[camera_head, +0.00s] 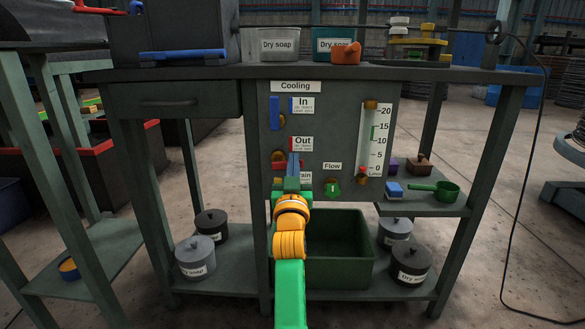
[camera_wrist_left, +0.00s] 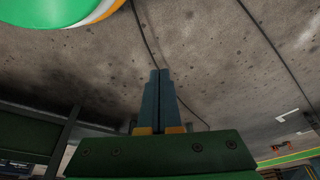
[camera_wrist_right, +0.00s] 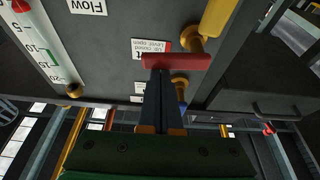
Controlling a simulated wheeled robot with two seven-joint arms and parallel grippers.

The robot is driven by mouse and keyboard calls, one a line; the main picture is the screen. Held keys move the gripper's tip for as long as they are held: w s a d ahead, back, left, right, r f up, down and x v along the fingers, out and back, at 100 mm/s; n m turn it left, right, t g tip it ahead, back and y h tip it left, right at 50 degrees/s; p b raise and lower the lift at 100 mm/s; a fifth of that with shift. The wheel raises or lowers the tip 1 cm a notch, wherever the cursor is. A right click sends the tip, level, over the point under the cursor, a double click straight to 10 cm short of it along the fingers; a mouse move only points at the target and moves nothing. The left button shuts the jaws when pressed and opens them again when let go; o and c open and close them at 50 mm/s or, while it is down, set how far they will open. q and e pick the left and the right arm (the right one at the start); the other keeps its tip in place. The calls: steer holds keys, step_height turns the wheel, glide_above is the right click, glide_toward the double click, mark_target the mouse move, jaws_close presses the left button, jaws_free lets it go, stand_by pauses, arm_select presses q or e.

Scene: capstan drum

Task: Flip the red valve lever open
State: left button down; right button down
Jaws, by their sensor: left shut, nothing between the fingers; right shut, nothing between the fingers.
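The red valve lever (camera_head: 279,166) shows by the "Out" label on the grey panel, partly covered by my right gripper. In the right wrist view the red lever (camera_wrist_right: 180,62) lies crosswise, with a brass fitting (camera_wrist_right: 180,80) beside it. My right gripper (camera_head: 293,160) is shut and empty in front of the panel. Its fingertips (camera_wrist_right: 160,72) are right at the red lever's edge; I cannot tell whether they touch. My left gripper (camera_wrist_left: 160,72) is shut and empty over bare floor, out of the head view.
A blue lever (camera_head: 274,112) hangs above by the "In" label. A yellow lever (camera_wrist_right: 217,15) is close to the red one. A green flow knob (camera_head: 332,187) and a gauge (camera_head: 371,138) are to the right. A green bin (camera_head: 355,275) stands below the panel.

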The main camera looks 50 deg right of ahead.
arm_select(q)
steer(key=shift+w+d+r+t+h, duration=0.1)
steer(key=shift+w+d+r+t, duration=0.15)
steer(key=shift+w+t, duration=0.4)
steer(key=shift+w+d+r+t+h, duration=0.1)
steer(key=shift+w+r+t, duration=0.25)
steer(key=shift+w, duration=0.6)
steer(key=shift+w+d+r+t+h, duration=0.1)
steer(key=shift+w+d+r+t, duration=0.2)
steer(key=shift+w, duration=0.5)
arm_select(e)
steer(key=shift+f+m+g+h, duration=0.15)
steer(key=shift+m+g+h, duration=0.15)
steer(key=shift+m, duration=0.3)
arm_select(q)
steer(key=shift+a, duration=0.1)
